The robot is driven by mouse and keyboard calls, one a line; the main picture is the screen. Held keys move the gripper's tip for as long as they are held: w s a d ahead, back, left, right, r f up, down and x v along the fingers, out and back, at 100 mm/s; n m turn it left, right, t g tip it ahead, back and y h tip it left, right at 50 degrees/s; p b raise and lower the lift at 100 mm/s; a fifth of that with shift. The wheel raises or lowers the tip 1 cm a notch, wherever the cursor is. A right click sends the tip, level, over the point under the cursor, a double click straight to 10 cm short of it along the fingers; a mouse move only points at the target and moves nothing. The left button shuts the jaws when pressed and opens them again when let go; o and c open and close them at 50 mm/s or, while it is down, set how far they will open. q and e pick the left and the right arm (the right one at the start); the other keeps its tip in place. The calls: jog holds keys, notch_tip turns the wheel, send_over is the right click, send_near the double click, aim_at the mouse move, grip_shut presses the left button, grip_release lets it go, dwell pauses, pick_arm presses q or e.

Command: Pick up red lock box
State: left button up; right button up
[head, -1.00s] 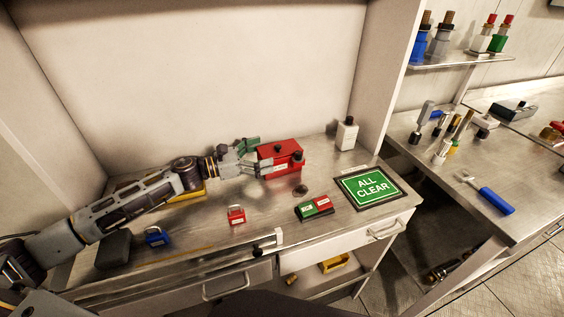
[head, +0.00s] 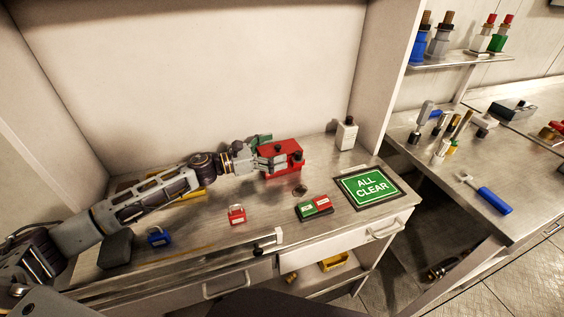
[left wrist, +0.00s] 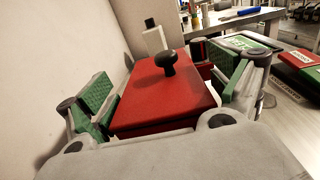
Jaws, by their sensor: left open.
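The red lock box (head: 289,153) sits on the metal counter near the back wall, with a dark knob on its lid. In the left wrist view the red lock box (left wrist: 165,100) lies between the two green-padded fingers, its black knob upright on top. My left gripper (head: 268,152) is open around the near end of the box, one finger on each side. In the left wrist view my left gripper (left wrist: 165,95) shows a gap beside the box at the left finger; contact at the right finger cannot be told. My right gripper is not in view.
A red padlock (head: 237,214), a blue padlock (head: 158,237), a green-and-red block (head: 314,207) and an ALL CLEAR sign (head: 367,188) lie on the counter. A white bottle (head: 346,134) stands behind the box to the right. The back wall is close on the far side.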

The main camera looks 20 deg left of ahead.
pick_arm(q)
jog(key=c, duration=1.3)
jog(key=shift+r, duration=0.1)
jog(key=shift+c, duration=0.8)
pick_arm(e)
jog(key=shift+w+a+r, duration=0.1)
pick_arm(q)
jog(key=shift+w+r, duration=0.1)
jog(key=shift+r, duration=0.7)
notch_tip(320, 180, up, 6)
jog(key=shift+r+p, duration=0.25)
jog(key=shift+p, duration=0.3)
jog(key=shift+r, duration=1)
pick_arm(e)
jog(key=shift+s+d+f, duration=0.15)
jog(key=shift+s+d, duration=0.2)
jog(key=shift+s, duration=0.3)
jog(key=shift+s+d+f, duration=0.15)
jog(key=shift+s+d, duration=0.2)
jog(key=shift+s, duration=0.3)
